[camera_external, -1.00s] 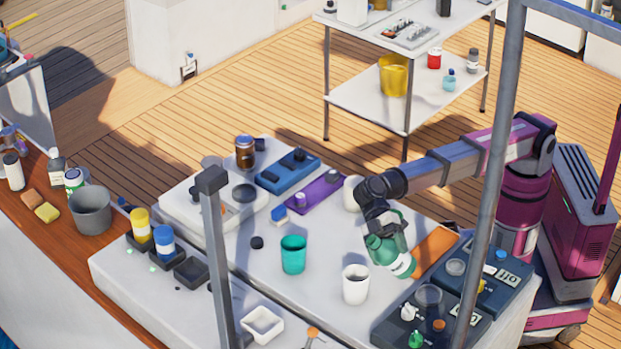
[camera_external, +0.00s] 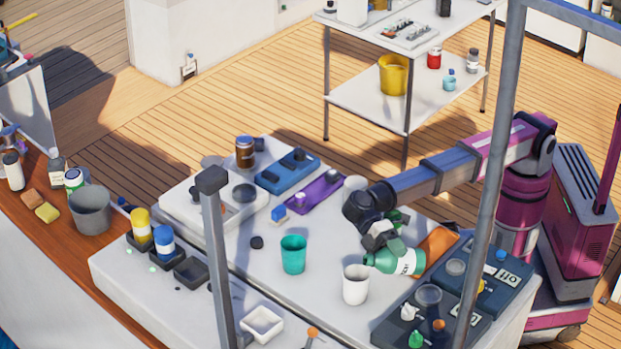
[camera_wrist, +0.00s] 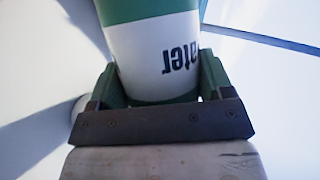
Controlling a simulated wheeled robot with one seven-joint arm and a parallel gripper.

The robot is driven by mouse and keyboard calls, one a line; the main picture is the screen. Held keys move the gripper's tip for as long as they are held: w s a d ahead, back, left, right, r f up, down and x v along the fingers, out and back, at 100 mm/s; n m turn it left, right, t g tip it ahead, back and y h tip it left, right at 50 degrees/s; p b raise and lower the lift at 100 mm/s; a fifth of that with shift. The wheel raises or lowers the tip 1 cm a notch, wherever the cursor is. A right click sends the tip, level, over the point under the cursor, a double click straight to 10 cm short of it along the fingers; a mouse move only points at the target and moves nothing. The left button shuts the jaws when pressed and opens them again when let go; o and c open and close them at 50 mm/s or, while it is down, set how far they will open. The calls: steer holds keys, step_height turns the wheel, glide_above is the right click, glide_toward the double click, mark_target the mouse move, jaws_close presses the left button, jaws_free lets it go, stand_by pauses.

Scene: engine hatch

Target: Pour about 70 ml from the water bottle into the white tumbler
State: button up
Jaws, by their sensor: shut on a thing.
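The water bottle (camera_external: 396,259) is green with a white label, and part of the word "water" reads upside down in the wrist view (camera_wrist: 155,55). My gripper (camera_external: 385,240) is shut on it; in the wrist view the fingers (camera_wrist: 155,92) are on either side of the bottle. The bottle is tilted to about level, its mouth end pointing left, just above and right of the white tumbler's rim. The white tumbler (camera_external: 355,286) stands upright on the white worktop. Whether water is flowing, and the level inside the tumbler, I cannot tell.
A teal cup (camera_external: 293,254) stands left of the tumbler. An orange mat (camera_external: 436,250) lies to the right. Dark cases (camera_external: 485,285) with small items stand at the front right. A grey post (camera_external: 218,265) and a white square dish (camera_external: 262,325) are at the front.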

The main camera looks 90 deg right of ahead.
steer(key=shift+w+r+m+g, duration=0.25)
steer(key=shift+r+m+g, duration=0.05)
steer(key=shift+r+m, duration=0.3)
stand_by(0.3)
steer(key=shift+s, duration=0.15)
steer(key=shift+r+m+g, duration=0.35)
steer(key=shift+m+g, duration=0.05)
stand_by(1.0)
steer(key=shift+s, duration=0.3)
steer(key=shift+r, duration=0.2)
stand_by(0.6)
steer(key=shift+s+d+f+n+t, duration=0.1)
steer(key=shift+s+f+n+t, duration=0.25)
steer(key=shift+f+n, duration=0.2)
steer(key=shift+s+d+f+n+t, duration=0.1)
steer(key=shift+s+f+n+t, duration=0.15)
steer(key=shift+f+n+t, duration=0.3)
steer(key=shift+a+f, duration=0.1)
steer(key=shift+f, duration=0.15)
steer(key=shift+w+r, duration=0.1)
steer(key=shift+w+n+t, duration=0.1)
steer(key=shift+n+t, duration=0.2)
steer(key=shift+n, duration=0.2)
stand_by(0.7)
